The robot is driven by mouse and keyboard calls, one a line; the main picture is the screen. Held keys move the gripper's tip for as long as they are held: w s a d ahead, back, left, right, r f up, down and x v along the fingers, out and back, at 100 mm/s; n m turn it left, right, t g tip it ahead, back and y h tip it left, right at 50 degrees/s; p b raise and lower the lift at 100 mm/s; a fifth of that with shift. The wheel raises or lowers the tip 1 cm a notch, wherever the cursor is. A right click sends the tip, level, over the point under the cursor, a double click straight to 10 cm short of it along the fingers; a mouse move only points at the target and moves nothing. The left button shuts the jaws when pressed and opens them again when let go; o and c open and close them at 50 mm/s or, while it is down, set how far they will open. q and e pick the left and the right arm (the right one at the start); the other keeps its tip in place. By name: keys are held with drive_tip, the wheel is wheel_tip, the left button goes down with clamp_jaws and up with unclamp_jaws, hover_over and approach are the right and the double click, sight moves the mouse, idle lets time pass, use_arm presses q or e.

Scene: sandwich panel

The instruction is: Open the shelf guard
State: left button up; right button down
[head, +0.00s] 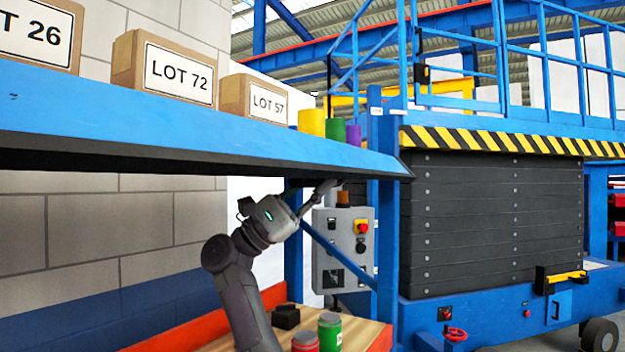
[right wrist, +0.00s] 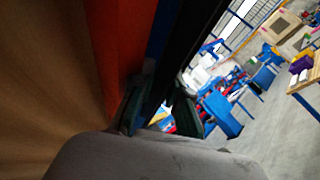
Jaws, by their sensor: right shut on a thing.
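The shelf guard (head: 200,130) is the long blue panel along the front of the upper shelf, with a black lower edge. It spans the head view from the left side to the middle. My right gripper (head: 328,188) reaches up from below to the guard's underside near its right end. In the right wrist view, the fingers of this gripper (right wrist: 162,107) are closed on a dark strip beside a blue face, seemingly the guard's edge. The exact contact is partly hidden. My left gripper is not in view.
Boxes marked LOT 72 (head: 175,72) and LOT 57 (head: 252,98) stand behind the guard, with yellow (head: 312,122), green and purple cylinders. A lower wooden shelf holds a red can (head: 305,341) and a green can (head: 330,332). A grey control box (head: 343,250) is close behind my gripper.

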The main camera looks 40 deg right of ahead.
idle(0.4)
drive_tip(key=c, duration=1.1)
unclamp_jaws()
drive_tip(key=shift+s, duration=0.1)
drive_tip(key=shift+a, duration=0.1)
drive_tip(key=v, duration=1.2)
drive_tip(key=shift+r, duration=0.1)
